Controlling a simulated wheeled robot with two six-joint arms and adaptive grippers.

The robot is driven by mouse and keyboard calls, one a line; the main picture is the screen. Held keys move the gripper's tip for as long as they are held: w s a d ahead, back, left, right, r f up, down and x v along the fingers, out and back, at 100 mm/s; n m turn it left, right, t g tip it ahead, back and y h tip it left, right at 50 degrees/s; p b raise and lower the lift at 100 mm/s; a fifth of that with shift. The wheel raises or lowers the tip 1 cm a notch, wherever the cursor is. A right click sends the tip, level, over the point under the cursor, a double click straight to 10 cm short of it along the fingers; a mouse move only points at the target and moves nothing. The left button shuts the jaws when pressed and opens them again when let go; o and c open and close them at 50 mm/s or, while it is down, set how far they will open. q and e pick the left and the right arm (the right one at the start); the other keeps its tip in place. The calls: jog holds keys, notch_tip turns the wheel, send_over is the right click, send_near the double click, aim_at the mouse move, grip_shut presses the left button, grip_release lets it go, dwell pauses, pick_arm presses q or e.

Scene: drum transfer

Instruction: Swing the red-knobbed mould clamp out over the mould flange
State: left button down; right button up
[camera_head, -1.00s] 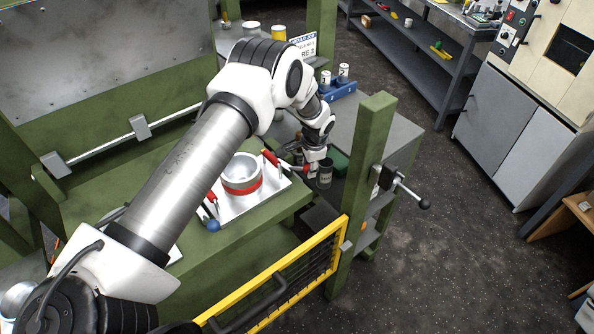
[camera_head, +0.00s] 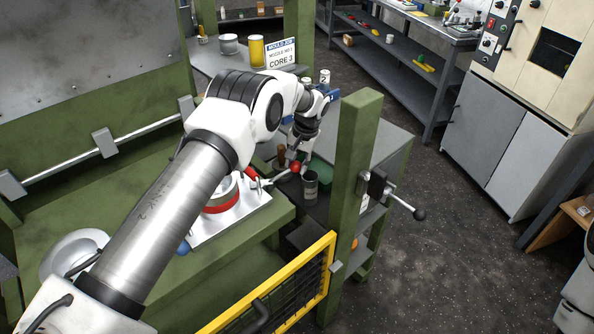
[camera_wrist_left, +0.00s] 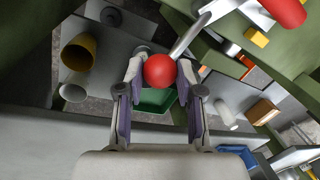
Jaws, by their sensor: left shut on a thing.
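My left gripper (camera_head: 296,160) is shut on the red knob (camera_head: 295,167) of the mould clamp, to the right of the mould. In the left wrist view the red knob (camera_wrist_left: 160,70) sits between the two fingertips (camera_wrist_left: 161,74). The clamp's metal rod (camera_head: 272,178) runs from the knob back toward the mould plate (camera_head: 250,212). The mould (camera_head: 222,200), with a red band, stands on the pale plate and is partly hidden by my arm. The knob is out beyond the plate's right edge. My right gripper is not in view.
A dark cup (camera_head: 310,186) stands just right of the knob, with a green bin (camera_head: 325,174) behind it. A green post (camera_head: 355,190) and a yellow-framed guard (camera_head: 285,290) stand to the right and front. A sign (camera_head: 283,54) stands behind.

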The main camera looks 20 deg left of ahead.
pick_arm(q)
jog(key=shift+a+f, duration=0.15)
jog(key=shift+f, duration=0.1)
dwell(0.3)
jog(key=c, duration=0.7)
grip_release()
jog(key=shift+c, duration=0.2)
jog(key=shift+w+a, duration=0.1)
jog(key=shift+w, duration=0.1)
notch_tip(320, 180, up, 12)
jog(key=d, duration=0.2)
jog(key=shift+f, duration=0.15)
jog(key=shift+w+d, duration=0.1)
